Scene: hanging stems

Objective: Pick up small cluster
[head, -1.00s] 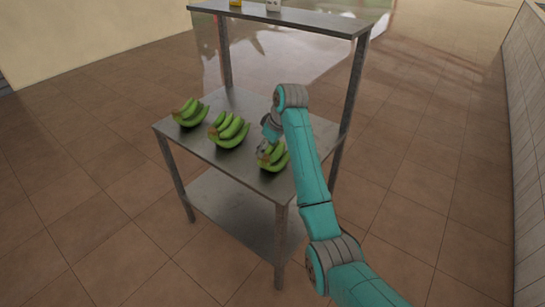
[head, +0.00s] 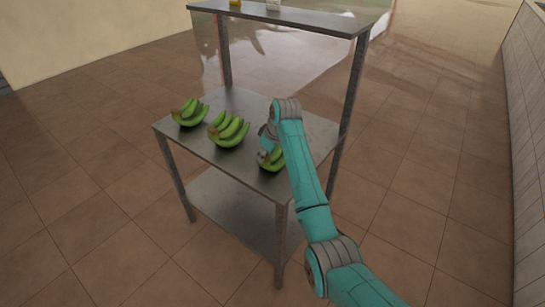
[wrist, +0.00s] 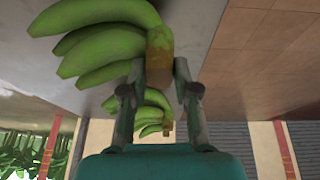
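Three green banana clusters sit in a row on the metal table. They are the left cluster (head: 189,114), the middle cluster (head: 229,132) and the right cluster (head: 269,165), partly hidden by my arm. I cannot tell surely which is the small cluster. My gripper (wrist: 160,68) is at the right cluster, mostly hidden in the head view. In the wrist view the near cluster (wrist: 100,45) fills the upper left. Its brown crown (wrist: 159,48) lies between or just beyond my parted fingertips; contact is unclear. Another cluster (wrist: 152,112) shows farther off between the fingers.
The metal table (head: 243,101) has a raised upper shelf (head: 310,20) on posts and a lower shelf (head: 232,212). Small items (head: 272,5) stand on the upper shelf. The tabletop behind the clusters is bare. Open tiled floor (head: 430,190) lies to the right.

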